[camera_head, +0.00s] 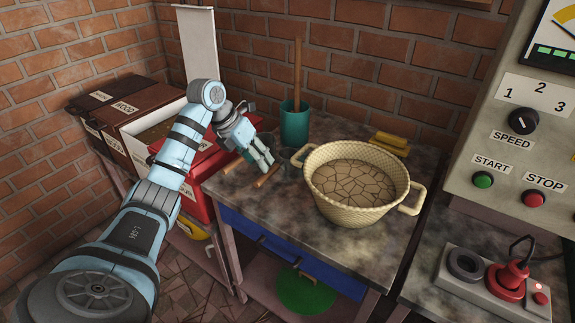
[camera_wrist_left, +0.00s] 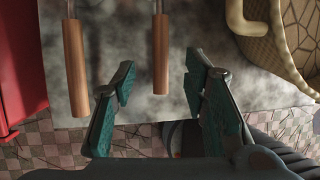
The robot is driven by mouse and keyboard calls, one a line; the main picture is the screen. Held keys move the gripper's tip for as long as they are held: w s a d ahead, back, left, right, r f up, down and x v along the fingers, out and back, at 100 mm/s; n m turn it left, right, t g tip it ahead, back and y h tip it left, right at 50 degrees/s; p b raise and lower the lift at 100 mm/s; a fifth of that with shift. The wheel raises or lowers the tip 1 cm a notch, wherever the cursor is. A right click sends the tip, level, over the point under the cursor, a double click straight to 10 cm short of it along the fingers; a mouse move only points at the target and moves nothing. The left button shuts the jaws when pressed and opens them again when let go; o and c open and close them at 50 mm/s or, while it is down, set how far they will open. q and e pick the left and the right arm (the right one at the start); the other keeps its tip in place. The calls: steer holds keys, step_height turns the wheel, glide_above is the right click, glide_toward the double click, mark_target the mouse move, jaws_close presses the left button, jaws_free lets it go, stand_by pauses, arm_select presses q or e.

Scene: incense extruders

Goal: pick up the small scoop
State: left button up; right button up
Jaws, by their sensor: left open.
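Two wooden handles with thin metal shafts lie on the table; I cannot tell for sure which belongs to the small scoop. The right handle (camera_head: 267,177) ends near a small dark metal cup (camera_head: 290,162), which looks like its head. The left handle (camera_head: 232,166) has its far end hidden by my gripper. My left gripper (camera_head: 262,160) is open and empty above the handles. In the left wrist view, the right handle (camera_wrist_left: 160,55) lies between and ahead of the fingertips, and the left handle (camera_wrist_left: 75,68) lies outside the left finger. My right gripper is not in view.
A wicker basket (camera_head: 355,212) stands to the right, and a green container (camera_head: 294,128) with a tall wooden stick behind. Red boxes (camera_head: 198,200) stand left. Yellow pieces (camera_head: 388,143) lie at the back. The table's front right is clear. A control panel (camera_head: 540,150) is at far right.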

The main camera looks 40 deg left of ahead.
mark_target(266, 177)
arm_select(q)
steer(key=x, duration=0.2)
steer(key=b+x, duration=0.1)
steer(key=x, duration=0.2)
steer(key=s+x, duration=0.1)
steer(key=x, duration=0.1)
steer(key=shift+w+d+f+b, duration=0.15)
steer(key=shift+f+b, duration=0.15)
steer(key=shift+f, duration=0.15)
steer(key=shift+r, duration=0.1)
jaws_close()
